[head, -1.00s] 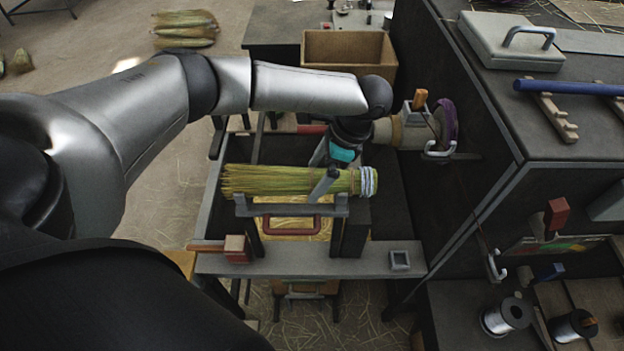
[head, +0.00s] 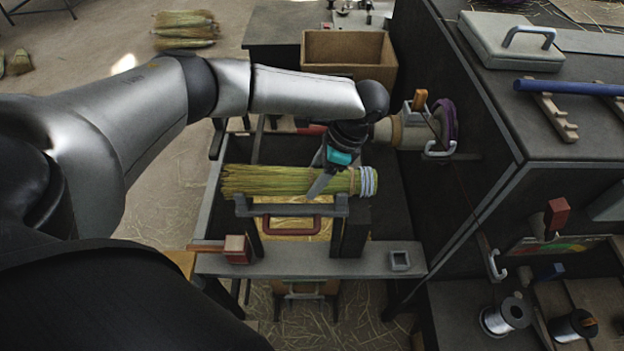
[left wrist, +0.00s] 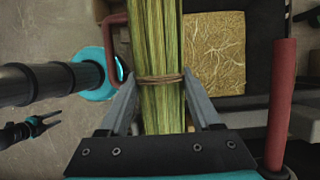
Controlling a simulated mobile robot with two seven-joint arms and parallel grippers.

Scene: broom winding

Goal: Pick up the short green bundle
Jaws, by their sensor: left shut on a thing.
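The short green bundle (head: 270,181) lies level across the grey frame of the stand, with pale bands around its right end. My left gripper (head: 317,187) comes down over it near the banded end. In the left wrist view its two fingers (left wrist: 161,112) lie on either side of the stalks, shut on the bundle (left wrist: 160,45), close to a brown tie around it. A small dark forked shape with a teal band at the lower left of that view may be my right gripper (left wrist: 52,124); its jaws are too small to read.
A red handle (head: 290,226) and grey front beam (head: 310,262) are below the bundle. A winding spindle with a purple disc (head: 446,121) is at its upper right. An open cardboard box (head: 347,52) stands behind. A dark bench with a blue rod (head: 570,87) is at right.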

